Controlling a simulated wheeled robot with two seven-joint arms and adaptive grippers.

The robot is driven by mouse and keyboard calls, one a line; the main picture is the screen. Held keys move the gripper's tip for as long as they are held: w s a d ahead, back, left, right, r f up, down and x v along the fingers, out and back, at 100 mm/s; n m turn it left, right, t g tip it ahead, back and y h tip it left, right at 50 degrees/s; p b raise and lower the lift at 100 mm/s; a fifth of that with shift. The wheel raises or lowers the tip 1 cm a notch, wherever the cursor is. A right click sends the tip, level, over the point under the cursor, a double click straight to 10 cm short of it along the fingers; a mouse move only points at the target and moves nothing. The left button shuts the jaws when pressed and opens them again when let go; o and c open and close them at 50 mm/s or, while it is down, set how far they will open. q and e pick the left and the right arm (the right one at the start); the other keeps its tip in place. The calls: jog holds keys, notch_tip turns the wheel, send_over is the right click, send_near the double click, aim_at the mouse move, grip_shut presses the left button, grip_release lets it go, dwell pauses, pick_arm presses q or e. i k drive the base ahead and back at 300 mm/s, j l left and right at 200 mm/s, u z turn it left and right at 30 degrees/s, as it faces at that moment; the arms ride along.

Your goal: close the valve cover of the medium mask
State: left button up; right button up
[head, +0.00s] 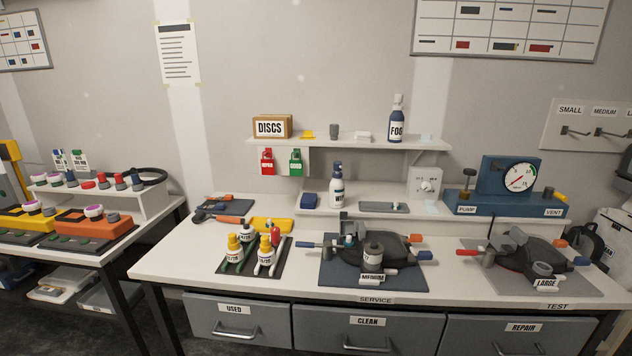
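The medium mask (396,246) is a black mask lying on a dark blue mat (335,276) in the service area of the bench. Its white tag reading MEDIUM (372,277) is at the front. A dark grey round part (373,254) stands up at its front middle. Straps with blue and orange ends stick out on both sides. A small teal and white piece (348,240) is at its left. I cannot make out the valve cover or how far it is open at this size. Neither of my grippers shows in the head view.
The large mask (527,254) lies on a grey mat at the right. Several small bottles stand on a black mat (226,267) at the left. A low shelf with a white bottle (336,188) and the blue gauge unit (510,187) are behind. Bare bench (170,262) is free at far left.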

aim_at(346, 226)
jog(key=i+l+z, duration=0.2)
jog(key=i, duration=0.8)
jog(key=k+j+z, duration=0.1)
jog(key=k, duration=0.25)
jog(key=k+j, duration=0.2)
jog(key=k+z, duration=0.05)
jog(key=k, duration=0.05)
